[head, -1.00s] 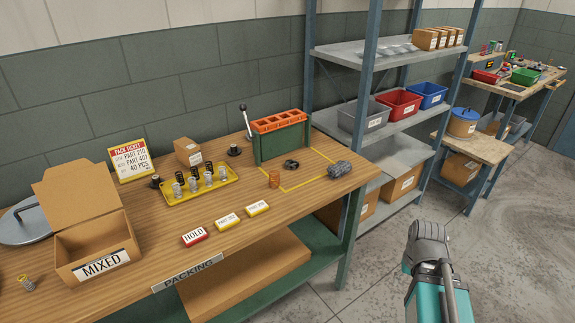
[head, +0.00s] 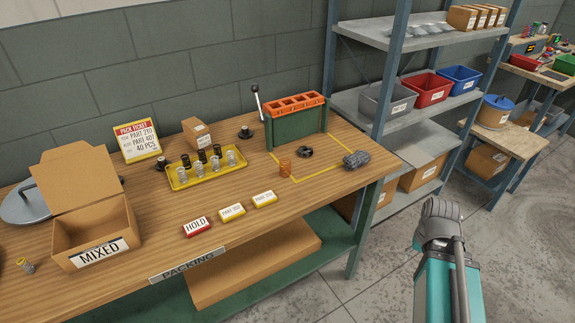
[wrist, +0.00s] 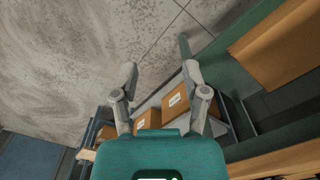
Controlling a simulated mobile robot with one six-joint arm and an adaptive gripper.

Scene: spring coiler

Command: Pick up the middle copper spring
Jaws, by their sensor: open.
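My gripper (wrist: 160,73) is open and empty in the wrist view, over the floor beside the bench. It is well away from the copper spring, which the wrist view does not show.
A green fixture with an orange top (head: 298,122) stands behind the spring. A dark ring (head: 305,152) and a grey bundle (head: 356,159) lie to its right. Label blocks (head: 197,227) and a MIXED box (head: 93,240) are nearer the front. Shelving (head: 430,122) stands right of the bench.

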